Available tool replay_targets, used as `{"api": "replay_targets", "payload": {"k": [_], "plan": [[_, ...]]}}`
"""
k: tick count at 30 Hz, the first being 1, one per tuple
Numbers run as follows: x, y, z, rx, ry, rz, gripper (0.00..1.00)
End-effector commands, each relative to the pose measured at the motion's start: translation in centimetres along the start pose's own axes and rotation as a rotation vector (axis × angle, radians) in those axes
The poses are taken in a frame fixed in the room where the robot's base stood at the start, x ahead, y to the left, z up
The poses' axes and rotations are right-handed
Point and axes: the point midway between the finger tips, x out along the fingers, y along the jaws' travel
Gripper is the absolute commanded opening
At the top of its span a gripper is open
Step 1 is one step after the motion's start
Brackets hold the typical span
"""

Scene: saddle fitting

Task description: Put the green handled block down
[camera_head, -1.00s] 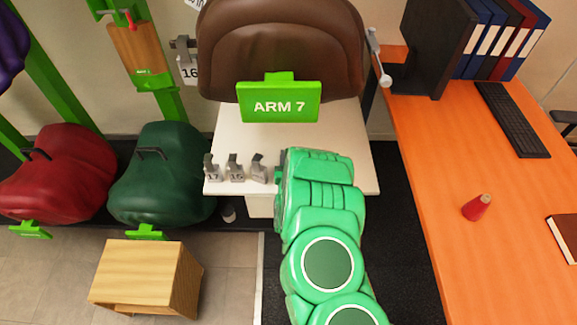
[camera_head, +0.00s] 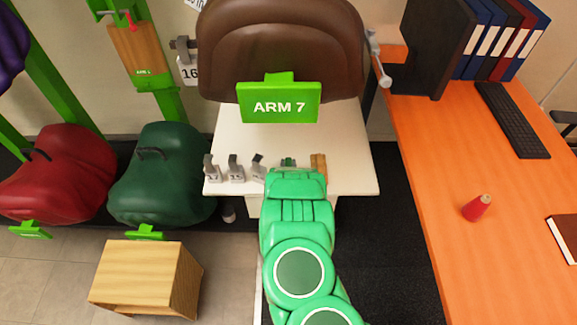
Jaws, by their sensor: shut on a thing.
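A small dark green piece (camera_head: 288,162) shows just past the end of my green arm, over the white tabletop (camera_head: 350,175). It appears to be the green handled block at my gripper (camera_head: 288,166). The arm's end hides most of the block and the fingers. I cannot tell whether the block touches the tabletop. My gripper is shut on it.
Several small grey tagged pieces (camera_head: 236,170) stand left of my arm. A brown wooden piece (camera_head: 319,165) stands close on its right. The brown saddle (camera_head: 285,50) and green ARM 7 sign (camera_head: 278,103) are behind. The tabletop's right part is clear.

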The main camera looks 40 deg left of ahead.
Motion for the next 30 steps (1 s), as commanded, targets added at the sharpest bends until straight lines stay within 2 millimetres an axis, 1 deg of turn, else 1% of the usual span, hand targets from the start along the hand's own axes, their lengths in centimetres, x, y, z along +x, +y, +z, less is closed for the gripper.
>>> {"api": "replay_targets", "payload": {"k": [6, 12, 13, 17, 30], "plan": [[0.02, 0.03, -0.03, 0.000, 0.001, 0.001, 0.00], [0.04, 0.03, 0.37, -0.001, 0.001, 0.000, 0.00], [0.04, 0.04, 0.34, -0.001, 0.001, 0.001, 0.36], [0.04, 0.04, 0.32, -0.001, 0.001, 0.001, 0.56], [0.03, 0.02, 0.34, -0.001, 0.001, 0.000, 0.57]]}}
